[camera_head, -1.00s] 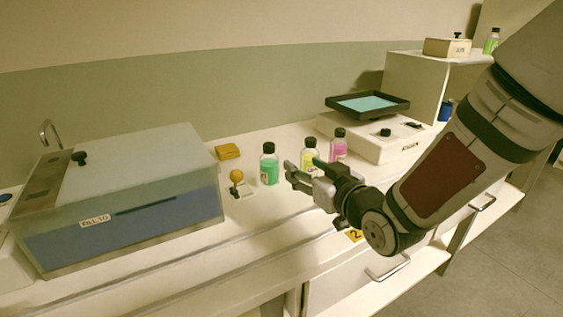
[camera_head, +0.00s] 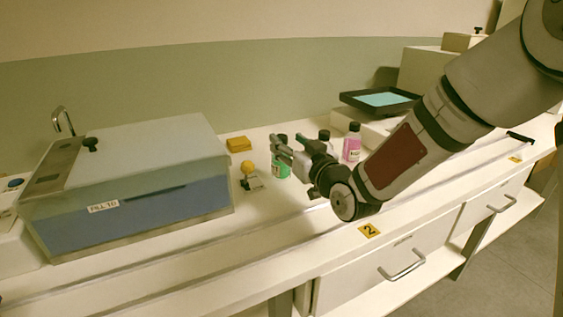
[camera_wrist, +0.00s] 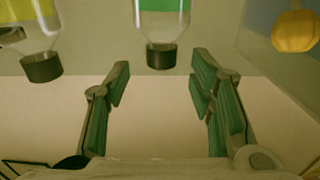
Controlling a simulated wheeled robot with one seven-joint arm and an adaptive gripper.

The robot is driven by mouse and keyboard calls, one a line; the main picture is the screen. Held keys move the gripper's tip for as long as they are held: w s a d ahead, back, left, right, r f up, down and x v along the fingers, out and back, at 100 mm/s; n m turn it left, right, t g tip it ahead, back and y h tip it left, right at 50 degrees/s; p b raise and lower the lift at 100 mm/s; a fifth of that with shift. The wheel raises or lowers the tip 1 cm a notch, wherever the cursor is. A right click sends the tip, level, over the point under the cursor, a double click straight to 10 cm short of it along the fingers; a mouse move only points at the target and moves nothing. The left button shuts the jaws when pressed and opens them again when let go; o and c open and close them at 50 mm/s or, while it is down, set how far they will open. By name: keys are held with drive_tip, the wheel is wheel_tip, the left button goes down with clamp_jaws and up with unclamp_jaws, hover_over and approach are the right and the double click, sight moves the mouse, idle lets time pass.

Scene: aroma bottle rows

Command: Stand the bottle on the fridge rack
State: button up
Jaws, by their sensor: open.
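Three small black-capped bottles stand in a row on the white bench. The green bottle (camera_head: 281,170) is partly hidden by my gripper (camera_head: 281,151); the pink bottle (camera_head: 352,147) stands to the right. Only the cap of the middle bottle (camera_head: 324,135) shows above my gripper. In the wrist view, which appears upside down, my open, empty gripper (camera_wrist: 160,72) points at the green bottle (camera_wrist: 161,22), centred just beyond the fingertips. The yellow bottle (camera_wrist: 28,40) is off to the left there. I cannot make out a fridge rack.
A large lidded bath (camera_head: 130,190) stands at left. A small stand with a yellow knob (camera_head: 249,168) is close left of the green bottle, with a yellow block (camera_head: 239,144) behind. The bench front is clear.

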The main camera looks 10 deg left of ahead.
sight(284, 139)
drive_tip(key=x, duration=0.4)
drive_tip(key=shift+a+f+b, duration=0.1)
drive_tip(key=shift+a+b, duration=0.05)
drive_tip(key=shift+b, duration=0.15)
drive_tip(key=shift+c, duration=0.3)
clamp_jaws()
